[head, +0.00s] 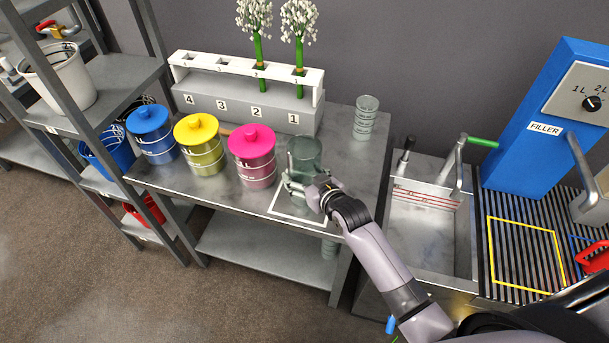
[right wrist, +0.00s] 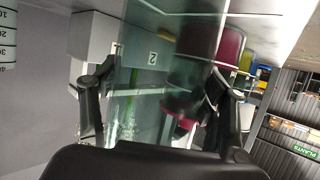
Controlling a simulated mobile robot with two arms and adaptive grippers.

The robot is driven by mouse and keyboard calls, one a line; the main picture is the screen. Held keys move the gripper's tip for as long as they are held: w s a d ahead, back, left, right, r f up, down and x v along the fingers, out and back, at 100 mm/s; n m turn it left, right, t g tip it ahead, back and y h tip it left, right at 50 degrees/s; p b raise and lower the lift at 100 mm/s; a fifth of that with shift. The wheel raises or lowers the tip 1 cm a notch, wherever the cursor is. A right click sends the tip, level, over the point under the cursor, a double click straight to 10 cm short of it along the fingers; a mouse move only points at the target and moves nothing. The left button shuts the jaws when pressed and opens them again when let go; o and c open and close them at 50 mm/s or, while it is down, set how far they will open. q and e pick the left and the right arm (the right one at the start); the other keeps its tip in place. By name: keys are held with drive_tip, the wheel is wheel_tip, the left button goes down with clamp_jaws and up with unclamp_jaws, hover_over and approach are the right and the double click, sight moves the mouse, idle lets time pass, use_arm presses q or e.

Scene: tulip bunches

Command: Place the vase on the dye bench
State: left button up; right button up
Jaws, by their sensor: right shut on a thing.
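The vase is a clear greenish glass cylinder (head: 305,153) at the front right of the grey metal dye bench (head: 352,160). It is upright, over the white outlined square (head: 282,211) on the bench top. I cannot tell whether its base touches the bench. My right gripper (head: 304,188) is shut on the vase low on its side. In the right wrist view the glass (right wrist: 140,90) fills the space between the two dark fingers (right wrist: 163,112). My left gripper is not in view.
Blue, yellow and pink lidded tins (head: 252,157) stand left of the vase. A numbered rack (head: 235,95) with two white flowers is behind. Stacked glass (head: 365,118) stands at the back right. A sink (head: 432,225) and blue filler (head: 545,120) are to the right.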

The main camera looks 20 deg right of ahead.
drive_tip(key=shift+f, duration=0.1)
drive_tip(key=o, duration=1.5)
drive_tip(key=v, duration=1.2)
drive_tip(key=shift+r, duration=0.25)
